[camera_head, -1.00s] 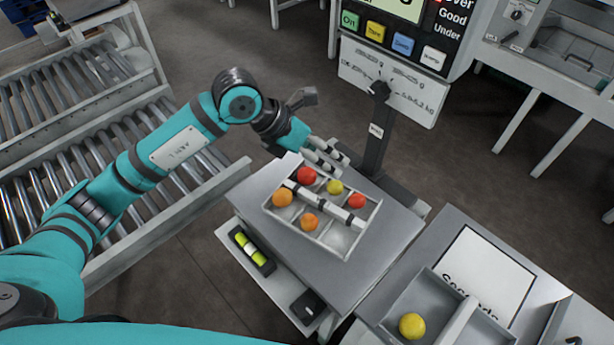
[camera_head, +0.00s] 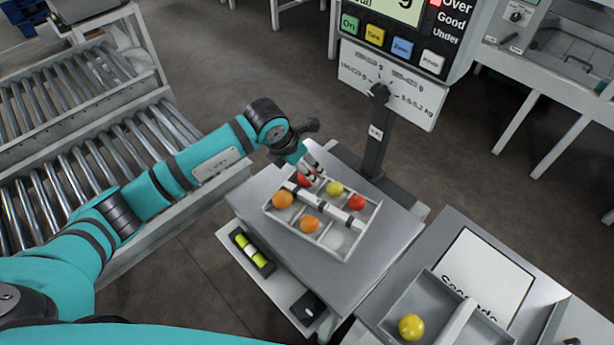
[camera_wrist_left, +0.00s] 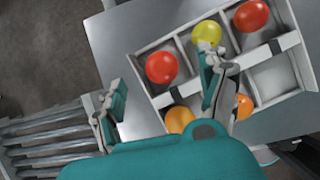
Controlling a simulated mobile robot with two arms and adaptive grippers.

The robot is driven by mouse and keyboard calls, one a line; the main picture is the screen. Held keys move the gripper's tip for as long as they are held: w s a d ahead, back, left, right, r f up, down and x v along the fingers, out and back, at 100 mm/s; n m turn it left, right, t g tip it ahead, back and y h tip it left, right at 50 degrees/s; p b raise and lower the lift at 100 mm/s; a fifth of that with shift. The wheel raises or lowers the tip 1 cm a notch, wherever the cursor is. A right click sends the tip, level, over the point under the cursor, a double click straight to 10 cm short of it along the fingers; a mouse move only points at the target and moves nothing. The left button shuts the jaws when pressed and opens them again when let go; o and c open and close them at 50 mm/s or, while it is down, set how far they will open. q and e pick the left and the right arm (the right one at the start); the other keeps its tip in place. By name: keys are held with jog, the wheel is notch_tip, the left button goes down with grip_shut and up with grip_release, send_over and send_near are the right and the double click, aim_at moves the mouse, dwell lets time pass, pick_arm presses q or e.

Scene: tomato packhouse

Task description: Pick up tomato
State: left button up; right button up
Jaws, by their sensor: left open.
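The divided white tray (camera_head: 350,248) holds red, yellow and orange tomatoes on the scale's platform. A red tomato (camera_head: 304,180) sits in the back left compartment, partly hidden by my left gripper (camera_head: 313,172). In the left wrist view this red tomato (camera_wrist_left: 161,68) shows ahead, between the lines of my two spread fingers (camera_wrist_left: 160,82). The gripper is open and empty; I cannot tell whether a finger touches the tomato. A yellow tomato (camera_head: 335,188) and another red one (camera_head: 357,201) sit in the same row. Two orange tomatoes (camera_head: 282,199) (camera_head: 309,224) sit in the front row.
A white divider bar (camera_head: 322,205) runs between the rows. The front right compartment is empty. The scale's post (camera_head: 375,145) and display stand behind the tray. A roller conveyor (camera_head: 60,190) lies left. A grey bin (camera_head: 452,300) with a yellow tomato (camera_head: 411,327) is at right.

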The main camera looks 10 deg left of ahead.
pick_arm(q)
jog(key=shift+s+a+p+x, duration=0.15)
jog(key=shift+x, duration=1.2)
jog(key=shift+s+a+p+x, duration=0.15)
jog(key=shift+x, duration=1.2)
jog(key=shift+f, duration=0.15)
jog(key=c, duration=0.9)
